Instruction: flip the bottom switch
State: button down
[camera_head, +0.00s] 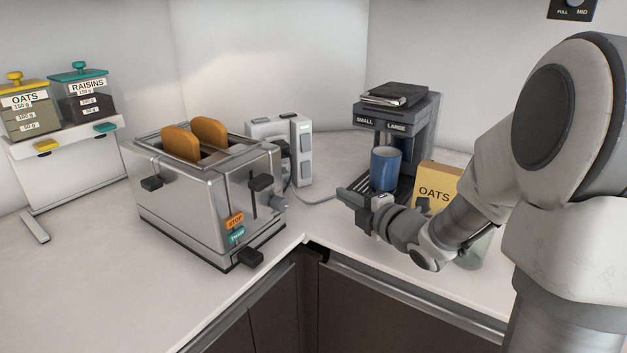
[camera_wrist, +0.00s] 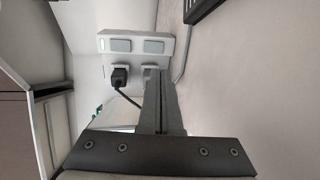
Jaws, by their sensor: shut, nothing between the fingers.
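A white switch and socket unit (camera_head: 301,150) stands upright behind the toaster, with two grey switches one above the other; the lower switch (camera_head: 306,170) is near the counter. In the wrist view the unit (camera_wrist: 135,36) appears turned, its two switches (camera_wrist: 119,45) and (camera_wrist: 153,46) side by side. A black plug (camera_wrist: 119,75) sits in one socket. My gripper (camera_head: 345,193) is shut and empty, right of the unit and apart from it in the head view. Its fingertips (camera_wrist: 155,72) overlap the other socket in the wrist view, below the switches.
A steel toaster (camera_head: 205,195) with bread stands left of the unit. A coffee machine (camera_head: 400,125) with a blue mug (camera_head: 385,168) is behind my gripper. A yellow oats box (camera_head: 439,183) stands by my forearm. A grey cable (camera_wrist: 184,60) runs beside the unit.

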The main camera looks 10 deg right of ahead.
aim_at(306, 175)
jog(key=b+x, duration=0.2)
jog(key=x, duration=1.1)
jog(key=shift+w+a, duration=0.1)
jog(key=shift+w, duration=0.05)
jog(key=shift+w, duration=0.1)
jog(key=shift+a, duration=0.15)
jog(key=p+v, duration=0.2)
jog(key=v, duration=1.5)
jog(key=shift+d+f+p, duration=0.1)
jog(key=shift+d+p, duration=0.1)
jog(key=shift+p, duration=0.2)
